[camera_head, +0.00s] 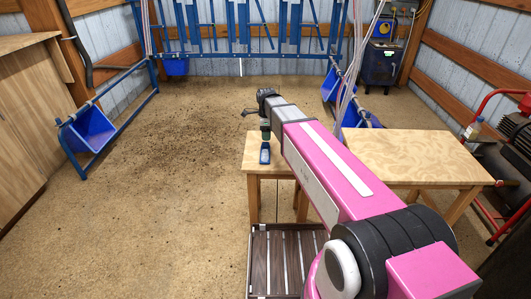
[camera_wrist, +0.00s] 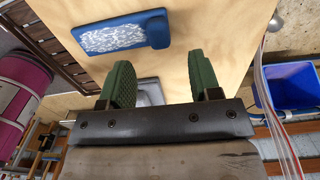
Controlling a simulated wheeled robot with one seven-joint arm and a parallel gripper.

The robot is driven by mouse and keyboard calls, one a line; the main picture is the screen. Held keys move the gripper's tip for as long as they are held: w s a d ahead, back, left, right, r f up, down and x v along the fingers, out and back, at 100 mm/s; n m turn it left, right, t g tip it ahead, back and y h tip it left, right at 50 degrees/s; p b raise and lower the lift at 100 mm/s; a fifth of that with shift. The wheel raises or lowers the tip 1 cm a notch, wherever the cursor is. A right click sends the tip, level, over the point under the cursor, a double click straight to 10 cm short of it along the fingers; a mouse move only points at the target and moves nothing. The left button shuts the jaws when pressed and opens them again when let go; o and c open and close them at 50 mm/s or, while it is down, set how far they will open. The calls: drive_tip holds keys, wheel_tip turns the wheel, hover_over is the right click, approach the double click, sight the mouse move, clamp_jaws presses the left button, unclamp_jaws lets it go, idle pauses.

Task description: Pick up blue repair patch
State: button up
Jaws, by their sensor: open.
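The blue repair patch (camera_wrist: 120,33) lies flat on a light wooden table in the wrist view, with a white scribbled area on its face. It also shows as a small blue shape (camera_head: 265,153) on the smaller table in the head view. My gripper (camera_wrist: 160,70) has its two green pads spread apart, with nothing between them. The patch is beyond the fingertips, up and to the left in the wrist view, and apart from them. In the head view my arm hides part of the table.
The small table (camera_head: 252,165) stands beside a larger table (camera_head: 420,155). A slatted dark crate (camera_head: 258,262) is on the floor in front. Blue bins (camera_head: 88,128) hang from the frames. The left floor is open.

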sight(266, 143)
drive_tip(key=shift+a+f, duration=0.2)
drive_tip(key=shift+f, duration=2.45)
drive_tip(key=shift+c, duration=0.3)
clamp_jaws()
drive_tip(key=shift+r, duration=0.1)
